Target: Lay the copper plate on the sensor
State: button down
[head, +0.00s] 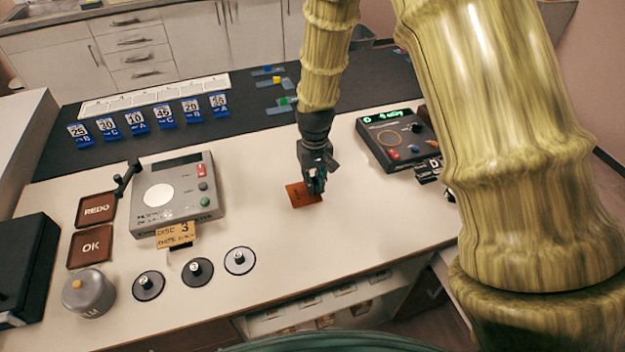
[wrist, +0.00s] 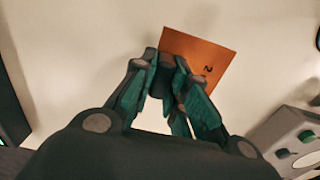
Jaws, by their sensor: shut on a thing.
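The copper plate (head: 299,196) is a small flat orange-brown square at the middle of the white bench. In the wrist view the plate (wrist: 207,48) shows a dark mark like a 2. My gripper (head: 314,188) points down and is shut on one edge of the plate; its fingers (wrist: 166,75) hide that edge. I cannot tell whether the plate touches the bench. A dark instrument (head: 393,138) with a green display and a ring outline on its top stands to the right of my gripper. Its ring area (head: 389,139) is bare.
A grey instrument (head: 205,165) with a white disc and a tag stands left. Three round discs (head: 198,271), a grey lidded pot (head: 88,293) and REDO and OK pads (head: 91,246) are near the front left. Blue number cards (head: 165,115) stand behind. Bench around the plate is clear.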

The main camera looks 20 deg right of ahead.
jog(key=w, duration=0.2)
jog(key=shift+w+d+f, duration=0.1)
jog(key=shift+w+d, duration=0.1)
jog(key=shift+w, duration=0.15)
jog(key=shift+f+p, duration=0.9)
jog(key=shift+f, duration=0.9)
jog(key=shift+f, duration=0.15)
jog(key=c, duration=1.4)
grip_release()
